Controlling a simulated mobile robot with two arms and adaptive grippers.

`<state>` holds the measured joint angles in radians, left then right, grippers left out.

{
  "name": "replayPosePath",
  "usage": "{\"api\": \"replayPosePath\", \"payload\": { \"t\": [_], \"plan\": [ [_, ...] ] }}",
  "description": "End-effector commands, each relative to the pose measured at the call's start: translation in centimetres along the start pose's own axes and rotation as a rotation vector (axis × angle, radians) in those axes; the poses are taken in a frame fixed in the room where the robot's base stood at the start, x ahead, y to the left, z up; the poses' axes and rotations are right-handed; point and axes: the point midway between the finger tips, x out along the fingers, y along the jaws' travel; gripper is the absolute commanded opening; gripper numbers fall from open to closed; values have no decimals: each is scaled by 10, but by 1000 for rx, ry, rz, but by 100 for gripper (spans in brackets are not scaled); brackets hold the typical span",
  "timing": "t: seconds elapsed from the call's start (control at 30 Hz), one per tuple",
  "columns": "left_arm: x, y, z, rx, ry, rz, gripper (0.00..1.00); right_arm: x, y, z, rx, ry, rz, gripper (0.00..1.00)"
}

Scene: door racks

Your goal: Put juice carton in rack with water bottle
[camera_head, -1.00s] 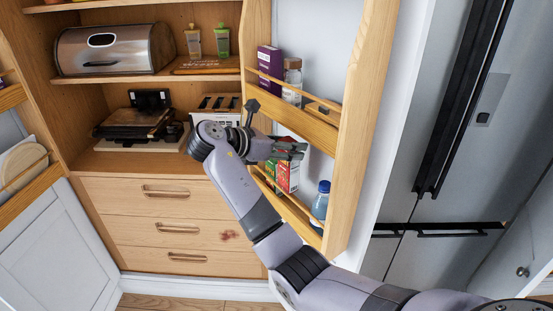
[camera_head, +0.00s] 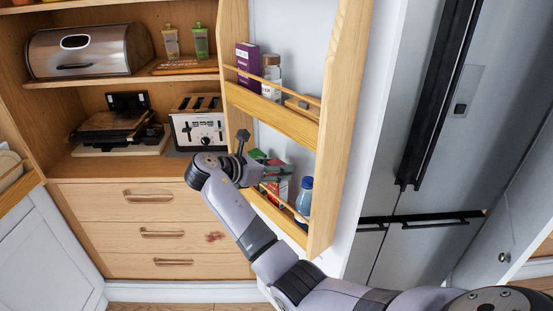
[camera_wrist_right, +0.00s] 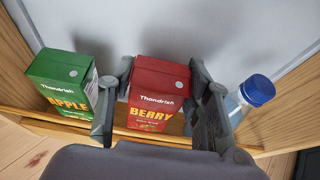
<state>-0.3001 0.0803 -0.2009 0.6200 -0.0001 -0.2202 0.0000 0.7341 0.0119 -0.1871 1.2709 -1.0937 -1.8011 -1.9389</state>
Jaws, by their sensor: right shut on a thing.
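A red berry juice carton (camera_wrist_right: 158,95) stands upright between the fingers of my right gripper (camera_wrist_right: 160,105) in the right wrist view. The gripper is shut on it, inside the lower door rack (camera_head: 278,217). A green apple carton (camera_wrist_right: 65,84) stands to the left of the gripper. A water bottle (camera_wrist_right: 248,96) with a blue cap stands to the right in the same rack; it also shows in the head view (camera_head: 304,196). In the head view my right gripper (camera_head: 277,173) partly hides the cartons. My left gripper is not in view.
The upper door rack (camera_head: 275,115) holds a purple box (camera_head: 247,70) and a jar (camera_head: 271,75). The door's side panel (camera_head: 339,130) stands beside the bottle. A toaster (camera_head: 198,125) and a bread bin (camera_head: 85,52) sit on shelves at left.

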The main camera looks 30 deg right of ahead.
Motion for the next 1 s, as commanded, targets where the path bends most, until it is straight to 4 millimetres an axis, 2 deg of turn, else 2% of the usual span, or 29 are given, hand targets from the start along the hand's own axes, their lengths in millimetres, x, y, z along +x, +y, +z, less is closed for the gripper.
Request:
{"api": "replayPosePath", "payload": {
  "t": [1.0],
  "plan": [
    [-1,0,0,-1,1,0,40,5,0,-12,1,-1,2,0]
  ]
}}
